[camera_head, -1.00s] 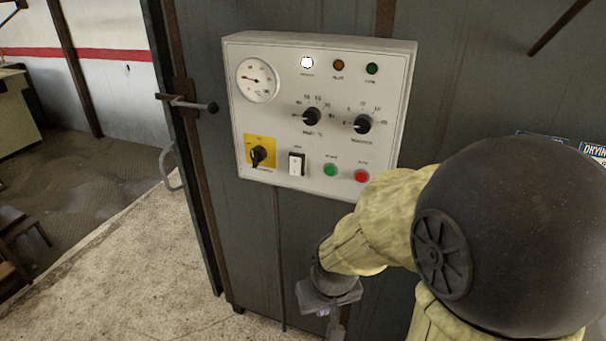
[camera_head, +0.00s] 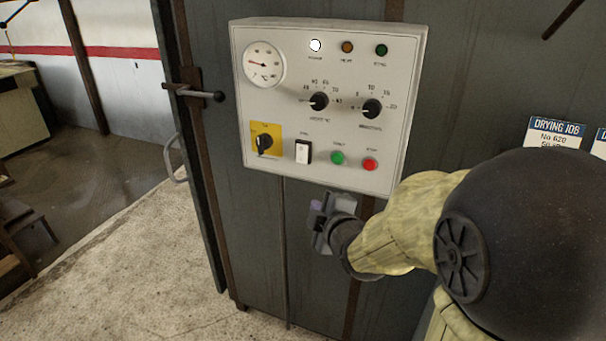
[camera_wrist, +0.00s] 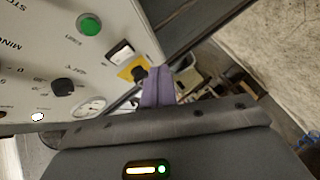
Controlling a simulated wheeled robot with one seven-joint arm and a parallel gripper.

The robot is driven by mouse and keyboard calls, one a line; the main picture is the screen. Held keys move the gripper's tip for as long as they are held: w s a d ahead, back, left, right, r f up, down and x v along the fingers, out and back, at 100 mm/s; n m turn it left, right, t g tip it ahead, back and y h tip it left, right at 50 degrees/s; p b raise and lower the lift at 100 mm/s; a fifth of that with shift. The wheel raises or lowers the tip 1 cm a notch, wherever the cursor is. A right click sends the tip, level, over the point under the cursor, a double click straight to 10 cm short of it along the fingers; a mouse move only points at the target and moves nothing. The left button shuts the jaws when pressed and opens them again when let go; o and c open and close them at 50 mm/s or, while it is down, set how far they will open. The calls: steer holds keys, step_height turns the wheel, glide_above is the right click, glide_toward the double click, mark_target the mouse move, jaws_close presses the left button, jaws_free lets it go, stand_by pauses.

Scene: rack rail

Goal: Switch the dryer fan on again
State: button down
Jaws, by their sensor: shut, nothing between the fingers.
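A light grey control panel (camera_head: 232,110) hangs on a dark metal wall. Low on it sits a white rocker switch (camera_head: 303,151) in a dark frame; its small label is too blurred to read, and I cannot tell which side is pressed. To its left is a black rotary switch (camera_head: 264,143) on a yellow plate, and to its right a green button (camera_head: 337,158) and a red button (camera_head: 370,165). My gripper (camera_head: 320,213) is shut and empty, below the panel and apart from it. In the wrist view its fingers (camera_wrist: 158,88) show near the rocker (camera_wrist: 120,52) and yellow plate.
Above are a round gauge (camera_head: 264,64), two black knobs, a bright white lamp (camera_head: 315,45), and darker amber and green lamps. A door handle (camera_head: 205,94) sticks out left of the panel. A "DRYING JOB" card (camera_head: 556,130) is at right. Space in front of the panel is free.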

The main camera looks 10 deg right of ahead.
steer(key=r+n, duration=0.1)
steer(key=r+n+t+y, duration=0.1)
steer(key=r+n+t, duration=0.1)
steer(key=n, duration=0.1)
steer(key=shift+w+a+r, duration=0.35)
steer(key=shift+a+r, duration=0.05)
steer(key=shift+w+r, duration=0.1)
steer(key=shift+w, duration=0.05)
steer(key=p, duration=0.8)
glide_toward(297, 161)
steer(key=s+a, duration=0.2)
steer(key=s, duration=0.1)
steer(key=w+p, duration=0.1)
steer(key=w, duration=0.2)
steer(key=w+d+p, duration=0.1)
steer(key=w, duration=0.2)
steer(key=w+p, duration=0.1)
steer(key=w, duration=0.1)
steer(key=shift+w+d+f+p, duration=0.15)
steer(key=shift+w+f+p, duration=0.15)
steer(key=shift+w+p, duration=0.1)
steer(key=shift+f+t+b, duration=0.15)
steer(key=shift+t+b, duration=0.15)
steer(key=shift+b, duration=0.1)
